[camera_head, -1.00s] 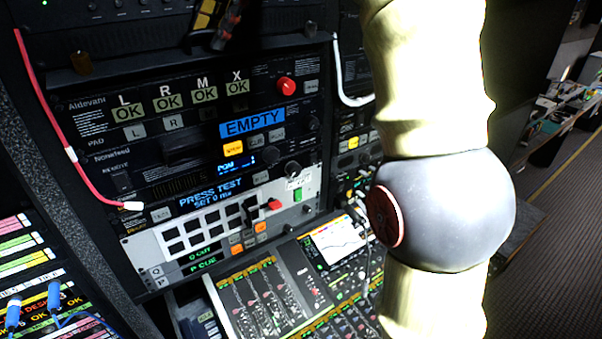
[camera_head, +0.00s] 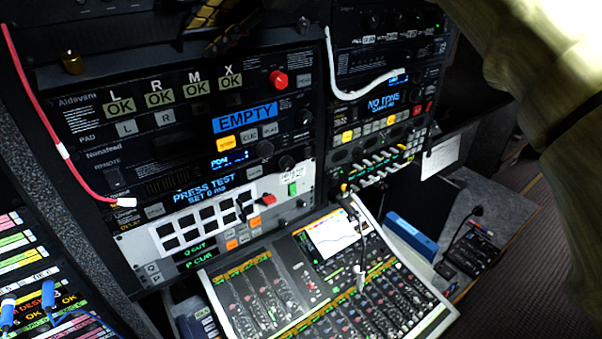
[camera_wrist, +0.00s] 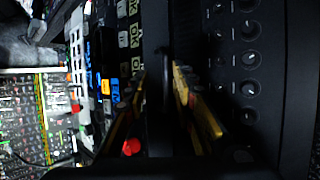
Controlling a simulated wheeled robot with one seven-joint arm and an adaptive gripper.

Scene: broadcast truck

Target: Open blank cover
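The likely blank cover (camera_head: 125,65) is a plain black panel across the upper rack, above the Aldevane unit. A brass knob (camera_head: 72,62) stands at its left end. It looks closed. My gripper (camera_head: 212,22) is at the top of the head view, in front of the panel's upper middle. In the wrist view my gripper (camera_wrist: 161,72) shows two gold-striped fingers spread apart, with a dark strip of panel and a thin dark bar between them. I cannot tell whether the fingers touch the bar. The gripper's body hides part of the panel.
Below are the OK-lit unit (camera_head: 160,100), a red button (camera_head: 278,78) and a button panel (camera_head: 205,222). A mixing console (camera_head: 330,285) juts out underneath. A pink cable (camera_head: 45,120) hangs left and a white cable (camera_head: 370,88) right. Open floor lies at far right.

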